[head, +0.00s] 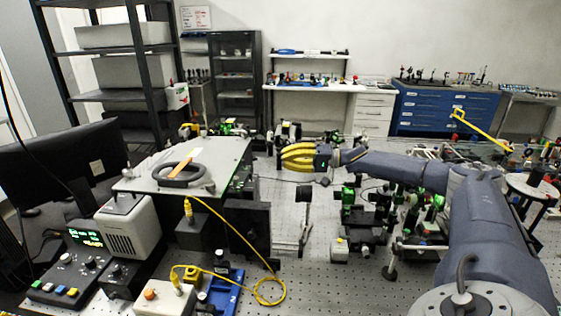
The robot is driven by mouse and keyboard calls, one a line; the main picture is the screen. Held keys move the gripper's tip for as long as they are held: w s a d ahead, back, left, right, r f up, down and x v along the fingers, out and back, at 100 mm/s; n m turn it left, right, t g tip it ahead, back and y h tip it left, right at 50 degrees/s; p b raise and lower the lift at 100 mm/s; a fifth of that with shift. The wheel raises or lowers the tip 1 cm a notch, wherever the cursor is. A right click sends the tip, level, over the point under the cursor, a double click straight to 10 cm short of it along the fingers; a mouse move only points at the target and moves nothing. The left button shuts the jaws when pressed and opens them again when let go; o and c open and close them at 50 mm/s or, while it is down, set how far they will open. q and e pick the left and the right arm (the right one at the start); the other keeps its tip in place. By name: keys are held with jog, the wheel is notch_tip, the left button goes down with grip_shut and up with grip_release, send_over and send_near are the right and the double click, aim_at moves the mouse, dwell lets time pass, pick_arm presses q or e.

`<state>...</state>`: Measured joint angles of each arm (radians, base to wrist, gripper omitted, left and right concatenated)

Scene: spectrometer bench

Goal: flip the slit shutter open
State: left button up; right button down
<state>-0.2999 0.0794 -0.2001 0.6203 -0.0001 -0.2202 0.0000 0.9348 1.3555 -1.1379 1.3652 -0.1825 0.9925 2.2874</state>
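My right gripper (298,157), with curved yellow fingers, reaches in from the right over the middle of the bench. Its fingers point left and lie close together in this view; I cannot tell whether they are open or shut. I see nothing clearly held in them. No part is plainly recognisable as the slit shutter. A dark upright mount (305,208) stands below the gripper, apart from it. A black upright panel (249,228) stands left of that mount, in front of the grey-topped instrument box (215,160). My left gripper is not in view.
A black oval handle (185,173) lies on the box top. A yellow cable (240,235) loops down to the perforated bench. Green-and-black optics (350,200) crowd the area under my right arm. A control box (75,265) and monitor (60,165) stand left. Bare bench shows front centre (325,290).

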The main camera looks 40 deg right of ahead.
aim_at(251, 176)
jog(key=w+a+f, duration=0.1)
jog(key=w+a, duration=0.2)
jog(key=a, duration=0.6)
jog(key=shift+w+f, duration=0.2)
jog(key=shift+w, duration=0.1)
jog(key=shift+a, duration=0.1)
jog(key=shift+a, duration=0.1)
jog(key=shift+s+a+n, duration=0.45)
jog(key=shift+a+n, duration=0.05)
